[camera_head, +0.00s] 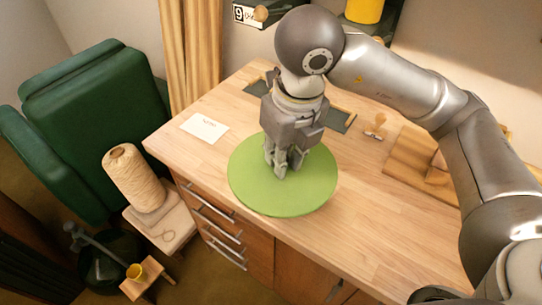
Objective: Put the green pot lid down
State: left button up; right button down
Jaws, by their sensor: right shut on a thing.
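The green pot lid (250,185) shows as a broad, flat green disc over the wooden worktop, near its front edge. My right gripper (281,170) points down at the middle of the lid, and its fingers are shut on it. The fingers hide the part they grip. I cannot tell whether the lid's underside touches the worktop or hangs a little above it. My left gripper is not in view. No pot shows clearly.
The wooden worktop (375,235) is clear right of the lid. A white card (204,127) lies to the left, a dark strip (340,119) behind. A small wooden stamp-like piece (376,126) and a wooden tray (410,165) are at right. A twine spool (135,178) stands beside the table.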

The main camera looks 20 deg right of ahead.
jog(key=w+f, duration=0.1)
jog(key=w, duration=0.1)
jog(key=w+f, duration=0.1)
jog(key=w, duration=0.1)
jog(key=w+d+f, duration=0.1)
jog(key=w, duration=0.1)
jog(key=shift+w+p, duration=0.35)
jog(key=shift+p, duration=0.05)
jog(key=w+f, duration=0.2)
jog(key=w+f+p, duration=0.1)
jog(key=w+f, duration=0.1)
jog(key=f, duration=0.1)
jog(key=shift+w+d, duration=0.1)
jog(key=shift+d, duration=0.1)
jog(key=f, duration=0.1)
jog(key=f+p, duration=0.1)
jog(key=f, duration=0.1)
jog(key=shift+w, duration=0.35)
jog(key=shift+f+p, duration=0.35)
jog(key=shift+f, duration=0.05)
jog(key=shift+d+f, duration=0.1)
jog(key=shift+f, duration=0.15)
jog(key=c, duration=1.3)
grip_release()
jog(key=shift+c, duration=0.2)
